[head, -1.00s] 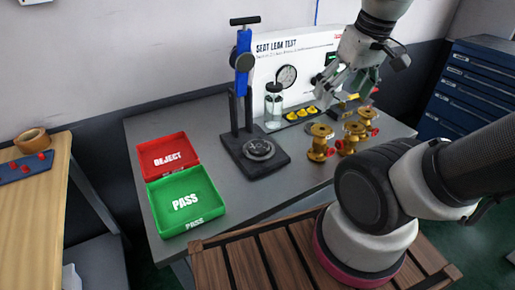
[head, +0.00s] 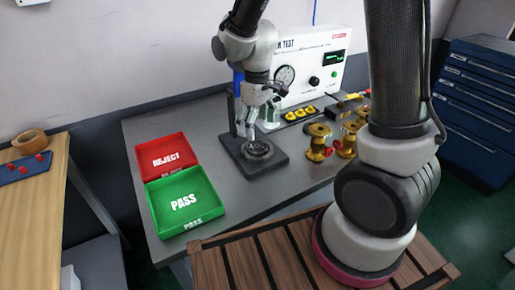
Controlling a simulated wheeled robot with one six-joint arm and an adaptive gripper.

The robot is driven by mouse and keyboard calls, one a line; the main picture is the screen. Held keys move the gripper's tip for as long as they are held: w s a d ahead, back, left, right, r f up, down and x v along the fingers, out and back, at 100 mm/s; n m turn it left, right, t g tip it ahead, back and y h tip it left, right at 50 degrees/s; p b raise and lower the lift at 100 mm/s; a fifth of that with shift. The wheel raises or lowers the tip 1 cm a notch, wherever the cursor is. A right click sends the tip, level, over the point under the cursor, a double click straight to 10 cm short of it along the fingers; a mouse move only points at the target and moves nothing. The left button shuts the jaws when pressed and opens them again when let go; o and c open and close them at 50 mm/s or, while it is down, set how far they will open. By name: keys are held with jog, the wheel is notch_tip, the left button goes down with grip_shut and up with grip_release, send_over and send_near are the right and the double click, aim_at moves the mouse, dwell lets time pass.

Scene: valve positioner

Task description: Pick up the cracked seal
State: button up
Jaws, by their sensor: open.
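My gripper (head: 252,130) is open and points down above the round dark fixture (head: 258,151) on the base of the press stand (head: 270,165). No seal can be told apart at this size; one may lie in the round fixture, but I cannot tell. The fingers look empty. Whether they touch anything is unclear. The arm hides most of the stand's blue upper part.
A red REJECT tray (head: 166,152) and a green PASS tray (head: 186,200) sit left on the grey bench (head: 232,200). Brass valves (head: 319,143) stand right of the stand, partly behind my arm. The leak test panel (head: 335,57) stands behind.

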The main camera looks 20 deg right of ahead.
aim_at(257, 145)
notch_tip(257, 145, down, 8)
jog(key=shift+w+d+r, duration=0.1)
jog(key=shift+w+r, duration=0.05)
jog(key=shift+r, duration=0.1)
jog(key=c, duration=1.4)
jog(key=shift+r, duration=0.1)
notch_tip(257, 145, up, 28)
